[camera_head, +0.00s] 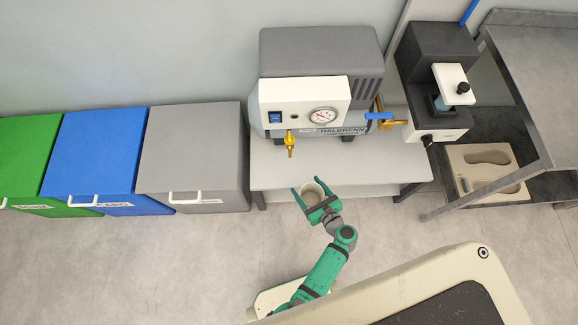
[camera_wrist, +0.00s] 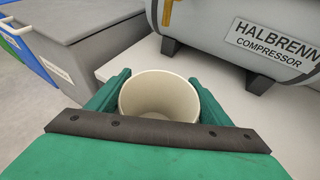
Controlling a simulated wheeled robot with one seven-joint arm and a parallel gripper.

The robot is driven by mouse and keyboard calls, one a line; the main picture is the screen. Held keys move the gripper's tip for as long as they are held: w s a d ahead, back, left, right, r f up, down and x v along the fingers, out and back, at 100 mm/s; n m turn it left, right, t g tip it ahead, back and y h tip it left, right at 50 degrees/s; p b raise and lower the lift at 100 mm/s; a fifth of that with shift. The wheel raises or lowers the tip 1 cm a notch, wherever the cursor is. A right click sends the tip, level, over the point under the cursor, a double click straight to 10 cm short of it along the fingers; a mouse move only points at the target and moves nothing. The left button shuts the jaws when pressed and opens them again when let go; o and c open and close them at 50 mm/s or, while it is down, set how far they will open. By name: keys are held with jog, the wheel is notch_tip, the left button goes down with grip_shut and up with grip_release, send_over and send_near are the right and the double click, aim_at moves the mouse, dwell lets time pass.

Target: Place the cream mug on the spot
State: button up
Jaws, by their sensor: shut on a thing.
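The cream mug (camera_head: 311,193) is held between the green fingers of my gripper (camera_head: 314,196), in front of the low table's front edge in the head view. In the wrist view the mug (camera_wrist: 160,97) sits upright between the two fingers, its round opening facing up and its inside empty. My gripper (camera_wrist: 160,95) is shut on it. The mug's lower part is hidden by my gripper. I cannot make out a marked spot in either view.
A grey compressor (camera_head: 318,60) with a gauge and brass tap stands on the pale low table (camera_head: 275,170). The tabletop's front strip is clear. Grey (camera_head: 195,150), blue (camera_head: 95,155) and green (camera_head: 22,150) bins stand left. A black-and-white machine (camera_head: 438,70) and metal table (camera_head: 530,60) are right.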

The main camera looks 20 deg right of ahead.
jog(key=shift+w+r+x, duration=0.2)
jog(key=shift+r+x, duration=0.3)
jog(key=shift+x, duration=2.4)
jog(key=shift+w+r+x, duration=0.2)
jog(key=shift+r+x, duration=0.3)
jog(key=shift+x, duration=2.35)
jog(key=shift+w+r+x, duration=0.2)
jog(key=shift+r+x, duration=0.3)
jog(key=shift+x, duration=2.4)
jog(key=o, duration=1.4)
jog(key=shift+f, duration=0.1)
